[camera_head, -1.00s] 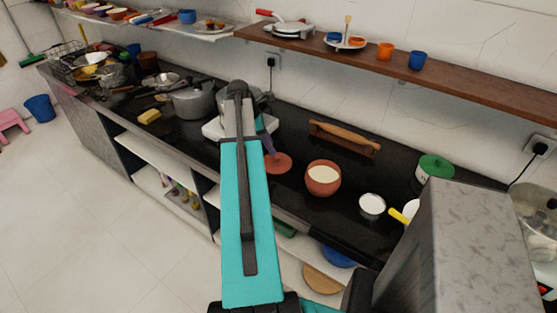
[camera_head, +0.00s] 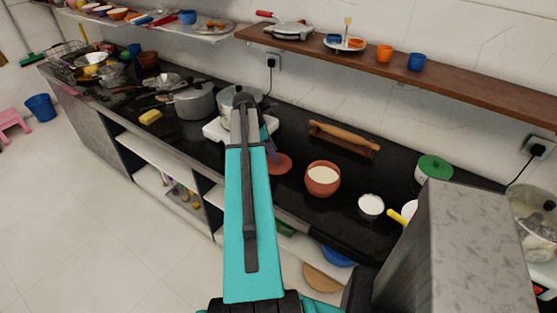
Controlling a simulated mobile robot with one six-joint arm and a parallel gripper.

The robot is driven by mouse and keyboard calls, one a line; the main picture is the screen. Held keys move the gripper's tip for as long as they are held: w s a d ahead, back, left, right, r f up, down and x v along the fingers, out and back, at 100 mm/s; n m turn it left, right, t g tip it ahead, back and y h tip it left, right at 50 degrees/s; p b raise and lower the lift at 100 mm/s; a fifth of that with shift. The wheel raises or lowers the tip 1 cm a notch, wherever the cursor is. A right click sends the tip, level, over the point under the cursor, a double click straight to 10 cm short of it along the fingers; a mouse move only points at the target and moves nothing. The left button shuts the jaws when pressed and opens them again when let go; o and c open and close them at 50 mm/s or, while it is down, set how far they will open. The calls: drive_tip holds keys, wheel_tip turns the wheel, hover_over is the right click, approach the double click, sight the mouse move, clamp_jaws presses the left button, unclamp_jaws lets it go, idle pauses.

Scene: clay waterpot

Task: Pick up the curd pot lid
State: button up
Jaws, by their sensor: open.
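The curd pot lid (camera_head: 281,164) is a flat reddish-brown clay disc lying on the black counter. It is just left of the round clay curd pot (camera_head: 323,181), which is uncovered and shows white curd inside. My gripper (camera_head: 271,151) shows as a small purple and teal piece beside my arm, over the left part of the lid. My arm hides much of the gripper and some of the lid's left side. The gripper is open; I cannot tell whether its fingers touch the lid.
A rolling pin on a wooden stand (camera_head: 344,138) lies behind the pot. A white bowl (camera_head: 371,205) and a green-lidded container (camera_head: 433,169) stand to the right. A white stove (camera_head: 213,130) with a steel pot is behind my arm. A wooden shelf (camera_head: 470,88) runs above.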

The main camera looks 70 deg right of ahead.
drive_tip(key=shift+x, duration=1.15)
drive_tip(key=shift+c, duration=0.5)
clamp_jaws()
